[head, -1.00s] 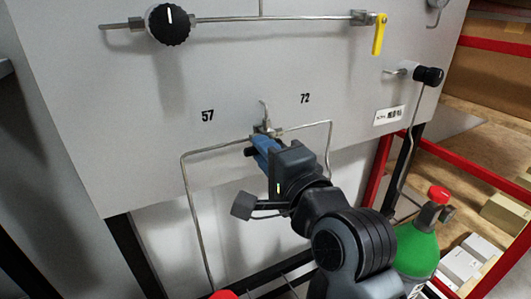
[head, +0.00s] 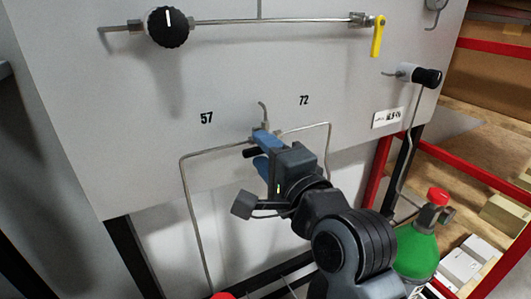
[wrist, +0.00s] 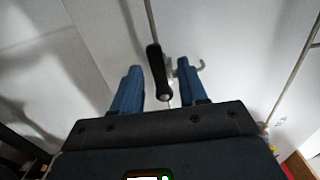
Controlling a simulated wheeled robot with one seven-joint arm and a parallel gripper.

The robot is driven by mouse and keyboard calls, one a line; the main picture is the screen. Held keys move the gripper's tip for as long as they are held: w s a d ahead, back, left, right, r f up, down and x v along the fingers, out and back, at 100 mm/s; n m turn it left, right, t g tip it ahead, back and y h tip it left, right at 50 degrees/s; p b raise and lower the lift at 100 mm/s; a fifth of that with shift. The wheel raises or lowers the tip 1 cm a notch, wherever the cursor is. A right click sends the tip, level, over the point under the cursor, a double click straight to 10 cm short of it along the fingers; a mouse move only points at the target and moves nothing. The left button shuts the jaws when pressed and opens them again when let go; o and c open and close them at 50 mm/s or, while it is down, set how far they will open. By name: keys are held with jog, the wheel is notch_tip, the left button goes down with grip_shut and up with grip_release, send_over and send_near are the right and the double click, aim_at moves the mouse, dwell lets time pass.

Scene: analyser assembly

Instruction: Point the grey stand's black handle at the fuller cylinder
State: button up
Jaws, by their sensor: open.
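The grey panel (head: 330,70) carries a small valve with a black handle (head: 248,153) below the printed numbers 57 (head: 206,118) and 72 (head: 304,100). The handle's visible end points left, toward the 57 side. My gripper (head: 262,150) is open at the valve, its blue fingers apart. In the wrist view the black handle (wrist: 155,62) lies between the fingers with gaps on both sides. A green cylinder with a red top (head: 417,250) stands at the lower right. Another red top (head: 222,295) barely shows at the bottom edge; its body is out of view.
Thin metal tubes (head: 184,200) run from the valve to both sides and down. A black knob (head: 167,26), a yellow lever (head: 378,36) and another black-ended valve (head: 427,77) sit higher on the panel. Red shelving (head: 480,165) stands at the right.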

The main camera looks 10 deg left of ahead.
jog(key=shift+s, duration=0.1)
jog(key=b+v, duration=0.1)
jog(key=v, duration=0.6)
jog(key=shift+s+d+b, duration=0.2)
jog(key=shift+s+b, duration=0.05)
jog(key=shift+b, duration=0.1)
